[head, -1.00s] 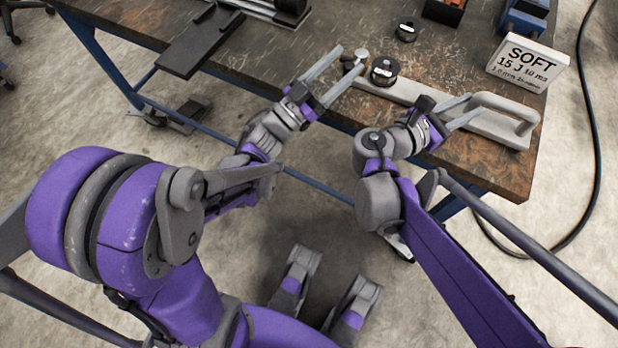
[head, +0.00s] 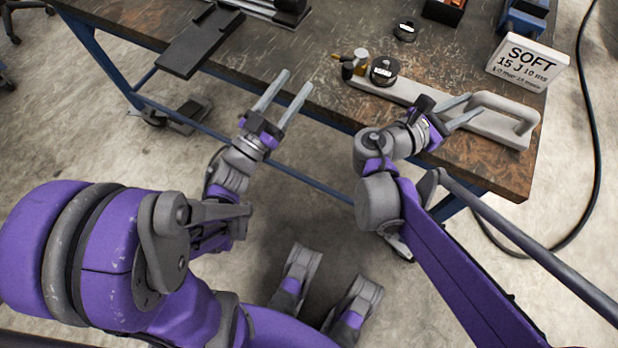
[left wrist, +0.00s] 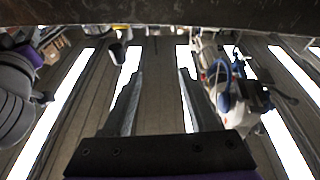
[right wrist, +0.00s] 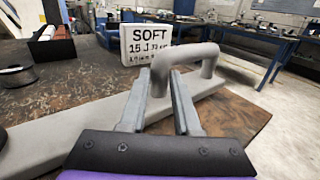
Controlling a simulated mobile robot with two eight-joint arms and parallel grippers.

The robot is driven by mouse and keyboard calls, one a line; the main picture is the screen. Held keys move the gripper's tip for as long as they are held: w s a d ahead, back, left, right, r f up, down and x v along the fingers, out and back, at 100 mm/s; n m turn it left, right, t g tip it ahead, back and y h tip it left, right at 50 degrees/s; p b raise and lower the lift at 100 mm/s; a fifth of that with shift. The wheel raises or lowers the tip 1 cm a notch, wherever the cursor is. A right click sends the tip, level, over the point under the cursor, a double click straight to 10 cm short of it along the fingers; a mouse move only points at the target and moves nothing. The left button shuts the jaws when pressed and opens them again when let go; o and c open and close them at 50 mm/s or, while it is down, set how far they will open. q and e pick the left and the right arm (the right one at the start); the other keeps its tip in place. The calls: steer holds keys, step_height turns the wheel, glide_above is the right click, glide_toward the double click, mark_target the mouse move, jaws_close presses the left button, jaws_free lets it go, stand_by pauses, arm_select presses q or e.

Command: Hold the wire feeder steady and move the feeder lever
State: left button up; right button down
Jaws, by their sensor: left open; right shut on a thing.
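The wire feeder is a long grey bar (head: 410,93) along the front edge of the table, with a black round part (head: 384,70) and a grey loop handle (head: 500,103). At its left end is a brass-coloured piece (head: 361,60) with a dark, short lever-like part (head: 346,61) beside it. My right gripper (head: 472,110) is shut on the near leg of the handle; the right wrist view also shows the handle (right wrist: 215,62) between the fingers. My left gripper (head: 298,80) is open and empty, left of the feeder's end and apart from it.
A white box marked SOFT (head: 528,64) stands behind the handle. A small black disc (head: 405,32) and a dark flat plate (head: 200,42) lie on the worn table (head: 310,50). The table's front edge runs close to my left gripper. The left wrist view shows no feeder.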

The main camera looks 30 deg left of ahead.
arm_select(q)
steer(key=a+f+n+g+y, duration=0.1)
steer(key=g+y, duration=0.1)
steer(key=s+a+f+n+g+y, duration=0.1)
steer(key=f+g+y, duration=0.1)
steer(key=s+a+f+n+g+y, duration=0.1)
steer(key=f+n+g+y, duration=0.1)
steer(key=y, duration=0.1)
steer(key=shift+s+f, duration=0.2)
steer(key=shift+f, duration=0.05)
steer(key=s+d+f+m+g+h, duration=0.2)
steer(key=s+d+f+g, duration=0.6)
steer(key=s+f+g, duration=0.2)
steer(key=shift+s+h, duration=0.3)
steer(key=shift+h, duration=0.1)
